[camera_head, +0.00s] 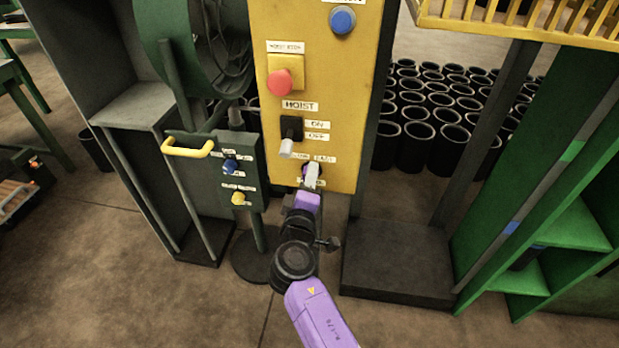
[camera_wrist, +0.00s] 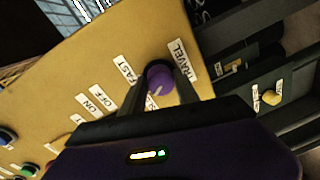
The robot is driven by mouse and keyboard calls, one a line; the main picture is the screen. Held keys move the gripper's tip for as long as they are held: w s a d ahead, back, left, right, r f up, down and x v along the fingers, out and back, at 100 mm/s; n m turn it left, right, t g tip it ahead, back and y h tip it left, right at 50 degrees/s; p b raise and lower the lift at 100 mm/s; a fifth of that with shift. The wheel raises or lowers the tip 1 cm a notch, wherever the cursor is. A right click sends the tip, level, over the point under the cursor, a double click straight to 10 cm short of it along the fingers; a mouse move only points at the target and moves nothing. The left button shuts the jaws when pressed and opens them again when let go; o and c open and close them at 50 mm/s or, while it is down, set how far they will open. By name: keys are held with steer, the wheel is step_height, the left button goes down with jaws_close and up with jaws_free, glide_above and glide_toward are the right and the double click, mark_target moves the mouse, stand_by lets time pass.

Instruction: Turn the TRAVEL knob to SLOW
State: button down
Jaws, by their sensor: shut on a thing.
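The TRAVEL knob is a round purple knob (camera_wrist: 160,79) low on the yellow panel (camera_head: 347,95). In the wrist view it sits between the two dark fingers of my gripper (camera_wrist: 160,88), which is shut on it. A pale mark shows on the knob's near side. The TRAVEL label (camera_wrist: 183,60) is right of the knob and the FAST label (camera_wrist: 126,70) is to its left. The SLOW label is not clear in the wrist view. In the head view my gripper (camera_head: 311,174) is at the panel's lower edge and hides most of the knob.
Above the knob is the HOIST switch (camera_head: 291,127) with ON and OFF labels. Higher are a red mushroom button (camera_head: 280,82) and a blue button (camera_head: 342,20). A green control box (camera_head: 240,175) with a yellow handle (camera_head: 188,148) stands left. Black sleeves (camera_head: 415,146) stand behind.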

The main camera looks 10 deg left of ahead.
stand_by(0.4)
steer(key=c, duration=0.9)
jaws_free()
steer(key=shift+s, duration=0.1)
steer(key=s, duration=0.7)
steer(key=shift+s+r+p, duration=0.25)
steer(key=shift+s+p, duration=0.05)
steer(key=shift+s, duration=0.05)
